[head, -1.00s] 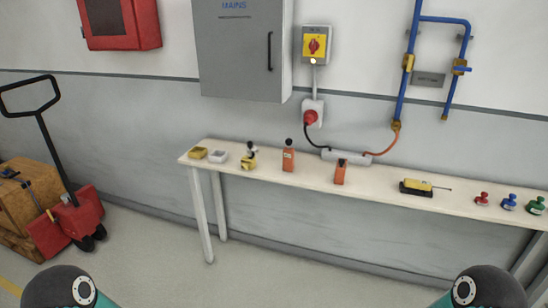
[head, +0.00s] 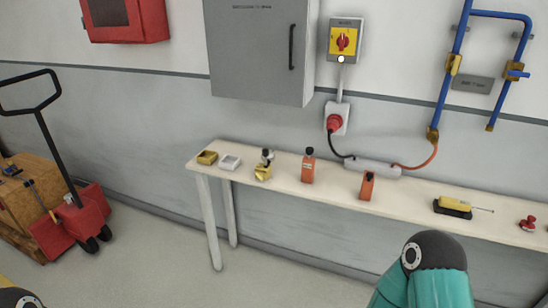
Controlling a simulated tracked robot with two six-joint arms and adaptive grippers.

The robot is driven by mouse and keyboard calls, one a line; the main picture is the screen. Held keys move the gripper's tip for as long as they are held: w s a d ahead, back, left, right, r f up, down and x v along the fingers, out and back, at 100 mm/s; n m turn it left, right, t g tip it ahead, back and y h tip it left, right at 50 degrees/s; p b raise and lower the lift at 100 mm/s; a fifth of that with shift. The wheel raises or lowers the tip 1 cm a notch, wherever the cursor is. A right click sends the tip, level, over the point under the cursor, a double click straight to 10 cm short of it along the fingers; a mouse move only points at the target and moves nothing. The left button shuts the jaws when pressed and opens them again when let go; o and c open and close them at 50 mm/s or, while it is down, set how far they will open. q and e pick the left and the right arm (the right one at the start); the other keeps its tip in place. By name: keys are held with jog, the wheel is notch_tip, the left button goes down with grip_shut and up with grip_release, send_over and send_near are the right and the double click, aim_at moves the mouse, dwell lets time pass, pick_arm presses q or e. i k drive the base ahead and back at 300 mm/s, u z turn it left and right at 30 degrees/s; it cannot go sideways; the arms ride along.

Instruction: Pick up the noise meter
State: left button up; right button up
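An orange handheld device with a black ball-shaped top (head: 308,166) stands upright on the long pale shelf table (head: 330,194); it looks like the noise meter. A second, shorter orange device with a dark top (head: 367,186) stands to its right. Neither gripper shows. Only a teal and black link of my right arm is at the lower right, in front of the table, and a small bit of my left arm is in the bottom left corner.
Left on the table are a yellow tray (head: 207,157), a white tray (head: 230,162) and a yellow-based item (head: 264,166). A grey power strip (head: 372,168) lies behind. A yellow tool (head: 455,206) and red knob (head: 528,223) are right. A red pallet truck (head: 78,220) stands left.

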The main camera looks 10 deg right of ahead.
aim_at(308, 166)
jog(key=u, duration=0.05)
jog(key=i, duration=1.4)
jog(key=z, duration=0.6)
